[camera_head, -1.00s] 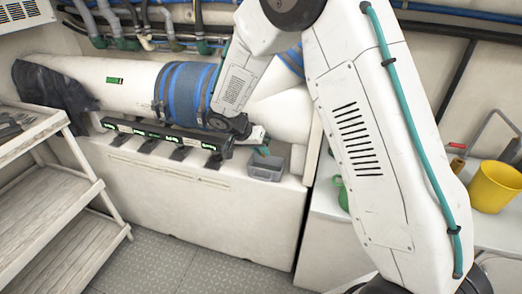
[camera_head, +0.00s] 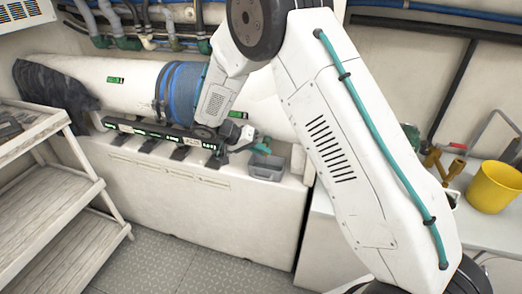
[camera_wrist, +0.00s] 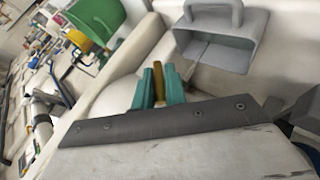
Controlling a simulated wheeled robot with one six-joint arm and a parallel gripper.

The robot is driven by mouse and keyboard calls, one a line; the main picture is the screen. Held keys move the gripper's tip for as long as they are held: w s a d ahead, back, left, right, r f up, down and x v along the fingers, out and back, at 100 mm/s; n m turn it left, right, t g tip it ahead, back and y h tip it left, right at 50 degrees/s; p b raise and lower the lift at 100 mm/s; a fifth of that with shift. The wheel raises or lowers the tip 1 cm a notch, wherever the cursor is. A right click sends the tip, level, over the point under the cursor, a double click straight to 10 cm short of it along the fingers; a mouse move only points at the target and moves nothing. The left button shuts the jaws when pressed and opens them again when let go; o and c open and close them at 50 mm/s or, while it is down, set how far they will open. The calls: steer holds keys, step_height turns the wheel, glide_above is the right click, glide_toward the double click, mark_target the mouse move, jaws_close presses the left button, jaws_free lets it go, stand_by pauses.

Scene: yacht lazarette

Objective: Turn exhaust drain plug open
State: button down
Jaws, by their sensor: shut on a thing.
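My gripper (camera_wrist: 159,88) has teal fingers, shut on a yellow-brown piece (camera_wrist: 158,80) that looks like the exhaust drain plug's handle. The fingers press on its two sides. In the head view my gripper (camera_head: 242,147) is low in front of the white exhaust pipe (camera_head: 120,80), just left of a small grey bin (camera_head: 267,167). The plug itself is too small or hidden to make out there. How far it is turned cannot be told.
The grey bin also shows close by in the wrist view (camera_wrist: 225,38). A dark rail (camera_head: 155,131) with lit labels runs along the ledge. A yellow bucket (camera_head: 495,187) stands on the right bench. A slatted shelf (camera_head: 60,195) stands at left.

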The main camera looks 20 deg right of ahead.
steer(key=c, duration=1.5)
jaws_free()
steer(key=shift+o, duration=0.2)
steer(key=v, duration=0.7)
steer(key=shift+a+r, duration=0.3)
steer(key=shift+w, duration=0.1)
